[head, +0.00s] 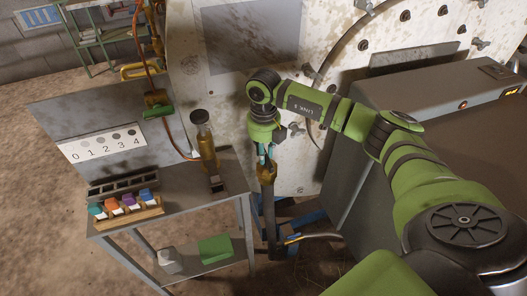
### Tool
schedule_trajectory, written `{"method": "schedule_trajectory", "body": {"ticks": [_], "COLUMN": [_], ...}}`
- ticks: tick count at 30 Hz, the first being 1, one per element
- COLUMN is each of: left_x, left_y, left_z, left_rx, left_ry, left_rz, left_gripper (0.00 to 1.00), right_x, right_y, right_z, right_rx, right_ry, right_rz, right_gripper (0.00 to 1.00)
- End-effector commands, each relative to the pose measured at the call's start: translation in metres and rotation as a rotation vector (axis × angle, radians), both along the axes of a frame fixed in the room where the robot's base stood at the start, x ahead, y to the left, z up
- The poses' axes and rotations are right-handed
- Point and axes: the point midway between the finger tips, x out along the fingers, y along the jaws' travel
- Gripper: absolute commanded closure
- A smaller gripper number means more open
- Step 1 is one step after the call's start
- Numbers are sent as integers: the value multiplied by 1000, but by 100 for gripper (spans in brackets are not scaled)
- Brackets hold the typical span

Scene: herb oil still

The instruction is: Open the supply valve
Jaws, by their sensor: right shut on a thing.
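My right arm comes in from the right, and my right gripper (264,150) points down in front of the pale still wall. It is shut at the top of a dark upright pipe (270,220). A brass-coloured valve body (267,174) sits there, which looks like the supply valve. The gripper and wrist hide most of its handle, so I cannot tell how the handle is turned. My left gripper is not in view.
A grey metal table (185,202) stands to the left with a glass bottle of amber liquid (203,143) and a rack of coloured vials (124,206). A green-handled fitting (158,112) hangs on a copper line. A large grey cabinet (400,110) stands right.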

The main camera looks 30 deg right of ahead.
Motion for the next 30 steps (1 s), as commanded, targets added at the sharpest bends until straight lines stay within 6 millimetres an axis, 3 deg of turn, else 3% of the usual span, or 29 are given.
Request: {"method": "schedule_trajectory", "body": {"ticks": [10, 11, 12, 23, 30], "left_x": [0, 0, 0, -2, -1], "left_y": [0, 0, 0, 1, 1], "left_z": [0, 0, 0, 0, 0], "left_rx": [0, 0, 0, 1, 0], "left_ry": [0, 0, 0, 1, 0], "left_rz": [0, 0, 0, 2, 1], "left_gripper": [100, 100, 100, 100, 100], "right_x": [0, 0, 0, 0, 2], "right_y": [-2, -2, -2, -1, -1], "right_z": [0, 0, 0, 2, 37], "right_rx": [-1, -1, -1, -1, -1], "right_ry": [-1, -1, -1, -2, -6], "right_rz": [-12, -11, -11, -6, -7], "right_gripper": [100, 66, 54, 54, 54]}}
